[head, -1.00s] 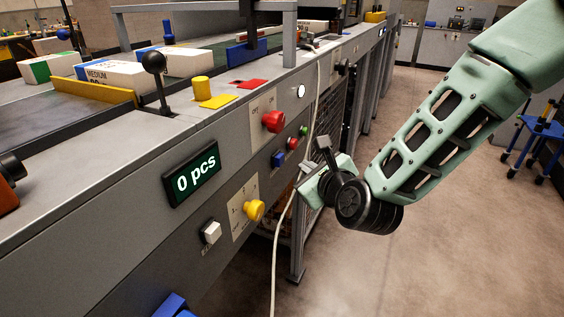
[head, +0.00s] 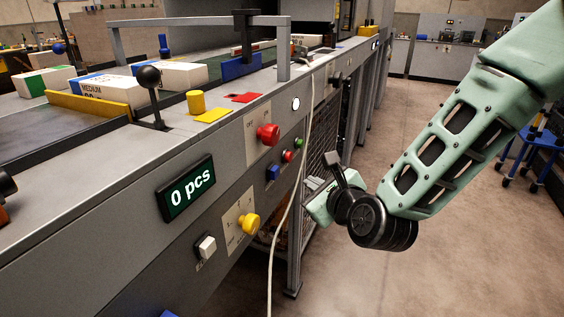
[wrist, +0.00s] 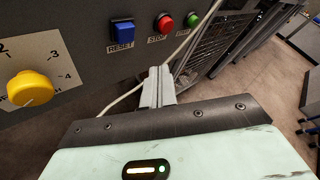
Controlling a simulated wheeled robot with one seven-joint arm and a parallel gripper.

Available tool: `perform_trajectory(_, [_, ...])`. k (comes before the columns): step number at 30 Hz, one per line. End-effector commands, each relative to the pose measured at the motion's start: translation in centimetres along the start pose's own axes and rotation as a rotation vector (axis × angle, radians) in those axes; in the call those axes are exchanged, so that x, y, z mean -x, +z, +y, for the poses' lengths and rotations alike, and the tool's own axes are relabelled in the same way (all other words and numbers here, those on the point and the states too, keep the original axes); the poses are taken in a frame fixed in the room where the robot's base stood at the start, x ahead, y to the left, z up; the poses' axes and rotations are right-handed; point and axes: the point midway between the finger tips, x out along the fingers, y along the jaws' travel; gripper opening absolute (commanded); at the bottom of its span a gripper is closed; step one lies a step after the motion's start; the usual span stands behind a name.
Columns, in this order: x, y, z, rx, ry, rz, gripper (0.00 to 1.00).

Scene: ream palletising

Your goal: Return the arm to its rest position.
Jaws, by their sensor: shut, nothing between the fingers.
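My green arm (head: 450,150) reaches in from the upper right in the head view, with its dark wrist joint low beside the machine's front. My gripper shows in the wrist view, its pale fingers (wrist: 158,86) closed together with nothing between them. They point toward the machine's front panel, below the blue reset button (wrist: 122,32) and the red stop button (wrist: 165,22). In the head view the fingertips are hard to make out behind the wrist. I cannot tell the exact gap to the panel or the cable.
The grey machine (head: 90,245) fills the left, with a display (head: 187,188) reading 0 pcs, a yellow knob (head: 249,223) and a large red button (head: 268,134). A white cable (head: 289,215) hangs near my gripper. A blue stool (head: 520,155) stands at right. Floor below the arm is clear.

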Motion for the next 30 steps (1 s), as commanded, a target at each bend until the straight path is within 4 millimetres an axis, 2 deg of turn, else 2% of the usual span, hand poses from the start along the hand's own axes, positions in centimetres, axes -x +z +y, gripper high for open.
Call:
perform_trajectory(2, [0.6,0.8,0.5,0.089,0.042,0.01,0.0])
perform_trajectory(5, [2.2,1.8,1.6,0.313,0.148,0.035,0.0])
perform_trajectory(8, [4.9,2.6,3.1,0.627,0.302,0.052,0.0])
perform_trajectory(14, [12.0,2.9,4.8,1.274,0.651,0.008,0.0])
perform_trajectory(18, [18.1,2.5,4.8,1.684,0.919,-0.096,0.0])
perform_trajectory(22, [23.9,2.1,4.0,1.996,1.171,-0.253,0.0])
perform_trajectory(27, [29.9,1.6,2.6,2.234,1.43,-0.476,0.0])
perform_trajectory(30, [31.9,1.4,2.2,2.294,1.516,-0.568,0.0])
